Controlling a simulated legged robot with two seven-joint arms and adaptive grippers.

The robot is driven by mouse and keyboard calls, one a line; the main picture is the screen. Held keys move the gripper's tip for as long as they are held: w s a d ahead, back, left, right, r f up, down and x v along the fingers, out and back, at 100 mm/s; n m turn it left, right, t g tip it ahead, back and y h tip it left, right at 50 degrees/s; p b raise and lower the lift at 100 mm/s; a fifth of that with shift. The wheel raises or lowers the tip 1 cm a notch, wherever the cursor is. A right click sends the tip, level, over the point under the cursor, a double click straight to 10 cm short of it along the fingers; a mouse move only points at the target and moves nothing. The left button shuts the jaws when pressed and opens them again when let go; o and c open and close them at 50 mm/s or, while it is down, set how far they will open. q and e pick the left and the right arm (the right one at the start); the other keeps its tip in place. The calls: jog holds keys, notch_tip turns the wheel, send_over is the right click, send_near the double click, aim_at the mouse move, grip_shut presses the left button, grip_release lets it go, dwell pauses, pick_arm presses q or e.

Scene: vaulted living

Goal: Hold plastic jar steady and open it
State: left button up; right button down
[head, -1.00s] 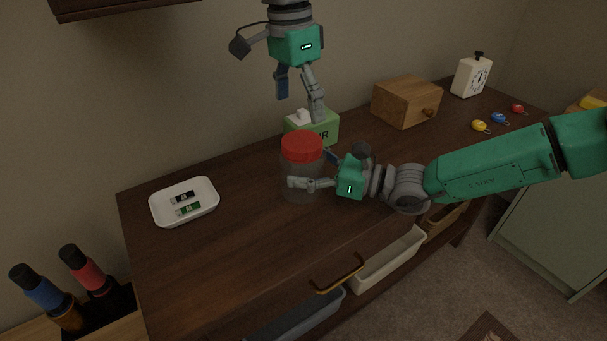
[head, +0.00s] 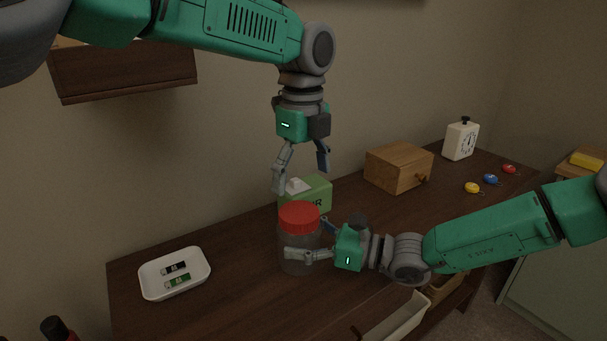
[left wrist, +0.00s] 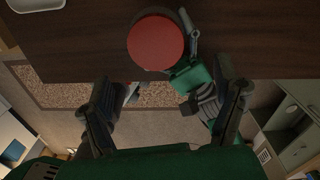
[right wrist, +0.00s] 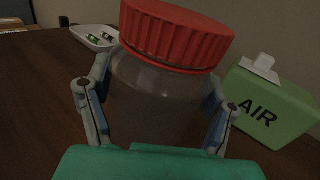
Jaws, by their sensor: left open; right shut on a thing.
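A clear plastic jar (head: 298,255) with a red ribbed lid (head: 299,216) stands upright on the dark wooden dresser top. My right gripper (head: 312,243) is shut around the jar's body, below the lid; the right wrist view shows a finger on each side of the jar (right wrist: 158,100). The lid is on the jar. My left gripper (head: 301,180) points down, open and empty, above the lid and apart from it. In the left wrist view the red lid (left wrist: 156,43) lies beyond the spread fingers.
A green AIR box (head: 316,194) stands just behind the jar. A white tray (head: 148,284) with two small sticks is at left. A wooden box (head: 399,167), a clock (head: 461,139) and small coloured tape measures (head: 490,179) are at right. An open drawer (head: 398,318) juts out in front.

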aim_at(298, 211)
pick_arm(q)
jog(key=shift+m, duration=0.5)
jog(key=shift+a+f+m, duration=0.15)
jog(key=shift+a+m, duration=0.3)
jog(key=shift+m, duration=0.05)
notch_tip(298, 211, down, 7)
jog(key=shift+d+r, duration=0.1)
jog(key=shift+r, duration=0.05)
jog(key=shift+d+f, duration=0.15)
jog(key=shift+f, duration=0.35)
jog(key=shift+a, duration=0.25)
jog(key=shift+a, duration=0.1)
jog(key=c, duration=1.2)
jog(key=shift+c, duration=0.2)
